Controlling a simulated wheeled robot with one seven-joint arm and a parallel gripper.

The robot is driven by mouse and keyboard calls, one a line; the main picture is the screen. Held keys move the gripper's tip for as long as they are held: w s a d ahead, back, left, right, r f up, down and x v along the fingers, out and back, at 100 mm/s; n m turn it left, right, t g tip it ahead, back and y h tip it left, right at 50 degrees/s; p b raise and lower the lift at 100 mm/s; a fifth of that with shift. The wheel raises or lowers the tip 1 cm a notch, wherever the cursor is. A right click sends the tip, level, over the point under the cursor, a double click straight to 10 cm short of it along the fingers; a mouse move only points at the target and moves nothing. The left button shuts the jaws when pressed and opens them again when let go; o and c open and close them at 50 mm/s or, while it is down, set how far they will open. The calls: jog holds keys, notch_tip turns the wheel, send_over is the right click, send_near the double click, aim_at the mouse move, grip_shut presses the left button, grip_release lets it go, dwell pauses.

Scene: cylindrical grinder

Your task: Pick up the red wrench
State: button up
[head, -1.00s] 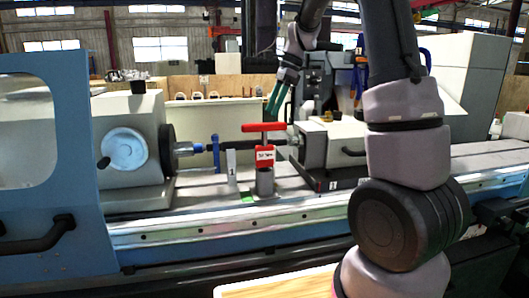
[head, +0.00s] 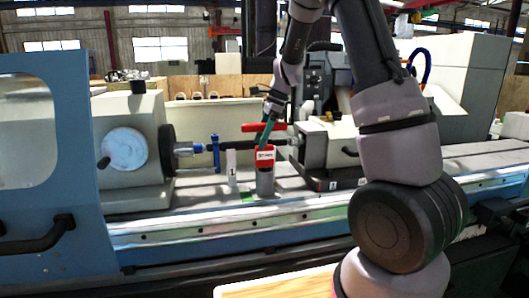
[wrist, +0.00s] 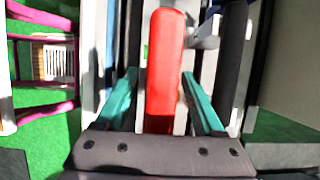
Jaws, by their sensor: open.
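The red wrench (head: 255,127) stands upright in a grey holder (head: 265,183) on the machine bed, its red crossbar level at the top and a red label with white lettering below. My gripper (head: 270,126) is at the right part of the crossbar in the head view and hides some of it. In the wrist view the red bar of the wrench (wrist: 164,70) lies between the two green fingers of my gripper (wrist: 160,95). The fingers are open, with a gap on each side of the bar.
A white marker plate with a 1 (head: 231,167) stands just left of the holder. The blue-collared spindle (head: 215,150) is behind and left, and the tailstock (head: 325,145) is close on the right. The bed front (head: 200,222) is clear.

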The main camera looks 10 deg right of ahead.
grip_shut()
dwell(1.4)
